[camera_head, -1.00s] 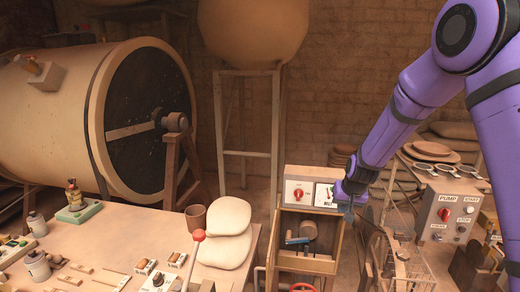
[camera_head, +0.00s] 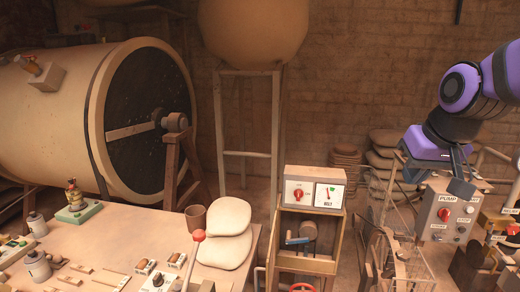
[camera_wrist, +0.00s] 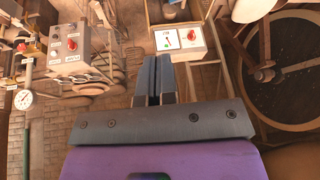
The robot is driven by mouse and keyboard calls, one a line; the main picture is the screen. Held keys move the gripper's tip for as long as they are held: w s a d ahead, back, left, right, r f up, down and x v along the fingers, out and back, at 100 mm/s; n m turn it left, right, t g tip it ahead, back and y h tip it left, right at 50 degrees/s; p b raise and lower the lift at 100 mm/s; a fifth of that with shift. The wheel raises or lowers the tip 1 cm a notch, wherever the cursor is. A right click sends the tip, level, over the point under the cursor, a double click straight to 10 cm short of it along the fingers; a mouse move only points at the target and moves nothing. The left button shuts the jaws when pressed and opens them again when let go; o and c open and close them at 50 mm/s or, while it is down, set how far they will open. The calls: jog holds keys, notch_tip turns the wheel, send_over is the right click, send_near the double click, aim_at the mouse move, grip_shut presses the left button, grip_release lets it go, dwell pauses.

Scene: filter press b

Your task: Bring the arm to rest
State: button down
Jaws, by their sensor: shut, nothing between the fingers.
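My gripper (camera_head: 461,187) is at the right in the head view, in front of the grey pump control box (camera_head: 446,214). Its fingers point down and hold nothing. In the wrist view, my gripper's two blue-grey fingers (camera_wrist: 153,80) lie close together, shut and empty. My purple arm comes in from the right edge in the head view. Part of the pump box's top is hidden behind my gripper.
A white box with a red knob and a meter (camera_head: 314,188) stands on a wooden cabinet (camera_head: 304,265) at centre. A worktable (camera_head: 135,240) with small parts and two pale sacks (camera_head: 228,232) is at left. A large drum (camera_head: 60,120) stands behind.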

jog(key=s+d+r, duration=0.1)
jog(key=s, duration=1.3)
jog(key=shift+s+d+r+h, duration=0.25)
jog(key=shift+s+h, duration=0.05)
jog(key=shift+w, duration=0.1)
